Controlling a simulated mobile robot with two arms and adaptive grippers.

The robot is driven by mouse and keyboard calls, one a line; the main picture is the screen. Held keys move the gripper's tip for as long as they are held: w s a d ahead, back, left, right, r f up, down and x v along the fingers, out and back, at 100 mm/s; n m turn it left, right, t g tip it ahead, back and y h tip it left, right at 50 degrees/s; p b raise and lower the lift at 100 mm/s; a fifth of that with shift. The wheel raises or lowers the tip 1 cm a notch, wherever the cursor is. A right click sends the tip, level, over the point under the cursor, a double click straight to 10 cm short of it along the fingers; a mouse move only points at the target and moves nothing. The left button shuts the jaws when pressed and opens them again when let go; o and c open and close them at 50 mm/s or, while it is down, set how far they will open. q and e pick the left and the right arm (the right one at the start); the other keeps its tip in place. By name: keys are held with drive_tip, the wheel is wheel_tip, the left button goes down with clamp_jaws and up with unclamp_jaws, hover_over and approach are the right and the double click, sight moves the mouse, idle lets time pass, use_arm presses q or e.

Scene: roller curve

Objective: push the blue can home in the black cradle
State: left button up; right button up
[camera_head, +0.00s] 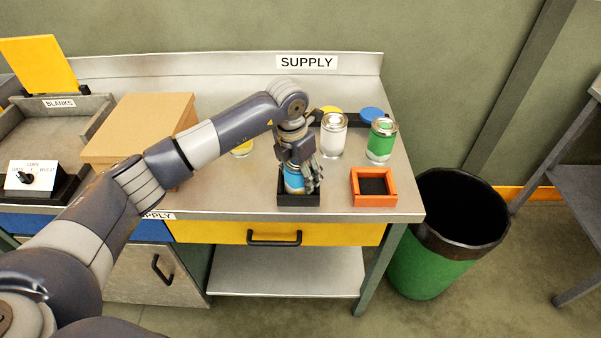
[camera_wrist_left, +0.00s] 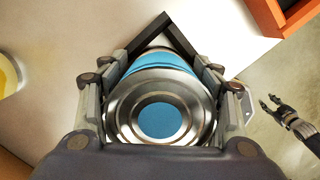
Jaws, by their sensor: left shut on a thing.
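The blue can (camera_head: 293,182) stands at the black cradle (camera_head: 299,201) near the table's front edge. My left gripper (camera_head: 302,184) is shut on the can from above. In the left wrist view the can's silver end with a blue centre (camera_wrist_left: 160,120) fills the space between the fingers. A corner of the black cradle (camera_wrist_left: 131,46) shows beyond the can. The can's lower end is hidden, so I cannot tell how deep it sits. My right gripper (camera_wrist_left: 272,102) shows small in the left wrist view, with its fingers apart and nothing between them.
An orange cradle (camera_head: 373,200), empty, sits to the right. A white can (camera_head: 333,136) and a green can (camera_head: 381,141) stand behind. A cardboard box (camera_head: 135,125) is at left beneath my left arm. A green bin (camera_head: 432,262) stands right of the table.

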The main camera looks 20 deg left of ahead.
use_arm(q)
drive_tip(key=shift+s+f, duration=0.3)
drive_tip(key=shift+f, duration=0.15)
drive_tip(key=o, duration=1.2)
drive_tip(key=shift+w+f, duration=0.1)
drive_tip(key=shift+w, duration=0.1)
drive_tip(key=o, duration=0.5)
drive_tip(key=shift+r, duration=0.2)
drive_tip(key=shift+c, duration=0.2)
drive_tip(key=shift+r, duration=0.2)
